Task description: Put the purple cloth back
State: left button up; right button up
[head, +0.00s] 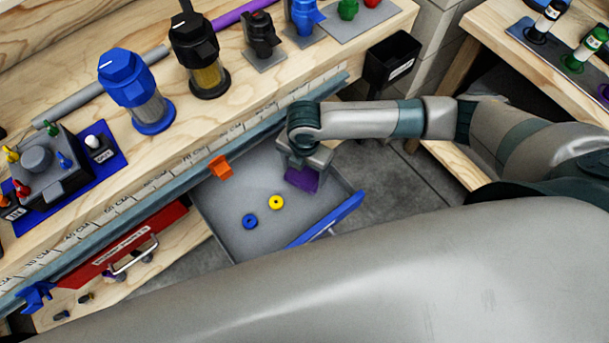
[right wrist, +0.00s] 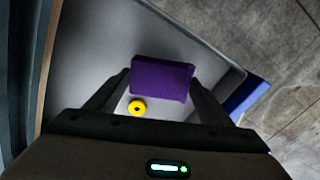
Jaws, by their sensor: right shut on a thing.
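The purple cloth (head: 302,180) is a small folded block, seen below my right gripper (head: 305,165) in the head view. In the right wrist view the cloth (right wrist: 162,79) sits between the two fingers of my right gripper (right wrist: 162,85), which is shut on it. The cloth is over the open grey drawer (head: 215,205), near its right side. I cannot tell whether it touches the drawer floor. My left gripper is not in view.
In the drawer lie a blue ring (head: 250,221) and a yellow ring (head: 276,202). The drawer has a blue front (head: 335,217). A black bin (head: 391,62) hangs at the bench end. Filter units (head: 137,92) stand on the bench.

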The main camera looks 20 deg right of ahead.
aim_at(304, 174)
jog(key=shift+f, duration=2)
jog(key=o, duration=0.9)
jog(key=shift+o, duration=0.2)
notch_tip(304, 174, up, 12)
jog(key=shift+r, duration=0.1)
